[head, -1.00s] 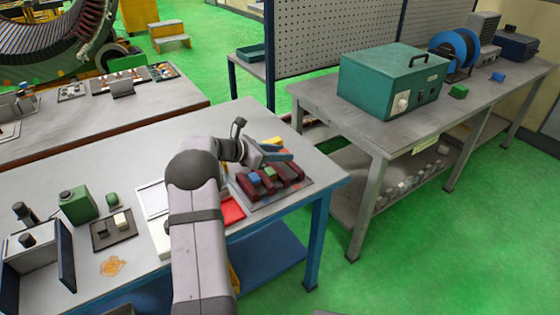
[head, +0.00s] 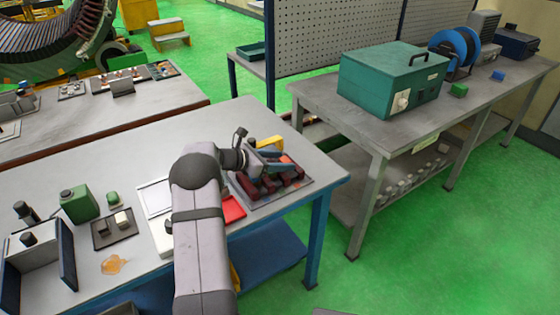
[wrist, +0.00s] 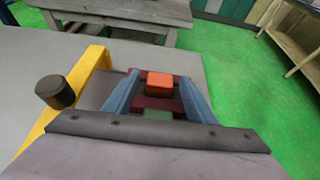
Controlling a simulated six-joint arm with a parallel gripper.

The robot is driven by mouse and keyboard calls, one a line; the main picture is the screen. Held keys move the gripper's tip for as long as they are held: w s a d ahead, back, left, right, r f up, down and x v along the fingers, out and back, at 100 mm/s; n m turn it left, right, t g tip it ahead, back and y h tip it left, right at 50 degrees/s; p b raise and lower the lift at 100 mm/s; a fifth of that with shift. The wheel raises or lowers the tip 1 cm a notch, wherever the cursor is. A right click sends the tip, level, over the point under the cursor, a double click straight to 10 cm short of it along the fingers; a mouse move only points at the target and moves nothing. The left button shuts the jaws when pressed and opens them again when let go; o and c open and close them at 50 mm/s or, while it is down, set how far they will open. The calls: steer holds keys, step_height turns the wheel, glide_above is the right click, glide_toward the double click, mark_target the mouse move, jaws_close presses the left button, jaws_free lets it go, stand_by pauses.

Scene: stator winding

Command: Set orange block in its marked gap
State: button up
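The orange block (wrist: 160,81) shows in the wrist view between the fingertips of my gripper (wrist: 159,82), with a visible gap on each side. It is at the dark red ridged part (wrist: 155,102); I cannot tell whether it is seated in a gap. My gripper is open, its blue fingers spread apart. A green block (wrist: 158,114) lies nearer the camera between the fingers. In the head view my gripper (head: 284,160) is over the dark red ridged part (head: 268,188) and hides much of it.
A yellow bar (wrist: 78,85) and a dark knob (wrist: 54,92) stand left of the fingers in the wrist view. A red tray (head: 233,210) lies beside the ridged part. The table's right edge is close by. A green box (head: 77,205) stands at the left.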

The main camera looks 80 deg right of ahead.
steer(key=shift+r, duration=0.1)
steer(key=shift+w+r, duration=0.1)
steer(key=shift+r, duration=0.05)
steer(key=b+v, duration=0.2)
steer(key=v, duration=0.9)
steer(key=shift+w+a+b, duration=0.2)
steer(key=shift+a+b, duration=0.15)
steer(key=shift+b, duration=0.05)
steer(key=shift+w+r, duration=0.1)
